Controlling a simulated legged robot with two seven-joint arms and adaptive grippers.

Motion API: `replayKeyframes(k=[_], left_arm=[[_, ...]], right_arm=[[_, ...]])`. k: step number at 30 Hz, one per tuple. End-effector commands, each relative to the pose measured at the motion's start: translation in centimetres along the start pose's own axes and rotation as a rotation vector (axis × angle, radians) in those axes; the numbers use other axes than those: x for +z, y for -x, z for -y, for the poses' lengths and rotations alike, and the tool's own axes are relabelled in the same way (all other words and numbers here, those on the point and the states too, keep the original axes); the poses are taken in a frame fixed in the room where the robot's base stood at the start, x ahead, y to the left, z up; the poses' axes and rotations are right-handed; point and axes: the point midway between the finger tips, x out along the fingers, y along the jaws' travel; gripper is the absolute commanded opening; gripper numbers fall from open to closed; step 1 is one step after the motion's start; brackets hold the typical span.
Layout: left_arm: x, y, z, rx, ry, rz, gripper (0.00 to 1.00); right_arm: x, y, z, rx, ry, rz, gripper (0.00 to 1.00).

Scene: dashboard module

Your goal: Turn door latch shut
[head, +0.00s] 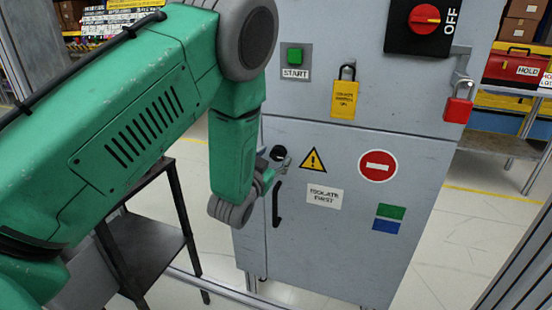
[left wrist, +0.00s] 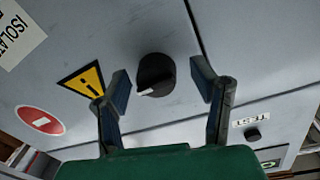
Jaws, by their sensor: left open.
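The door latch is a round black knob (head: 278,153) on the upper left of the grey cabinet's lower door (head: 340,235). In the left wrist view the knob (left wrist: 155,75) shows a raised grip with a white mark at one end. My left gripper (head: 279,167) is in front of the door at the knob and partly hides it in the head view. In the left wrist view my left gripper (left wrist: 163,84) is open, with one finger on each side of the knob and visible gaps to it. My right gripper is not in view.
A black door handle (head: 276,205) is just below the knob. Above the door are a green start button (head: 295,55), a yellow padlock tag (head: 345,98), a red padlock (head: 458,104) and a red rotary switch (head: 424,18). A dark stand (head: 150,240) is at the left.

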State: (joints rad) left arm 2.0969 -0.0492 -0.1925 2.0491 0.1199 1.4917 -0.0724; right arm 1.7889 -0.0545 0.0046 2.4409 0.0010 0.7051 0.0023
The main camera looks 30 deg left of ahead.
Motion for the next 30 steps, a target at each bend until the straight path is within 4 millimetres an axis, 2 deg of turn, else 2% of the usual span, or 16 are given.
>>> replayKeyframes(k=[8,12,30], left_arm=[[-0.74,0.08,-0.81,0.0,-0.01,-0.003,0.54],[-0.8,0.1,-0.94,0.001,-0.012,-0.004,0.05],[-0.53,-0.02,-0.73,0.003,0.014,-0.004,0.06]], right_arm=[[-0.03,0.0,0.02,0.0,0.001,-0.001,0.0],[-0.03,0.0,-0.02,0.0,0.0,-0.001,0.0],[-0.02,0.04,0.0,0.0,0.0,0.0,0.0]])
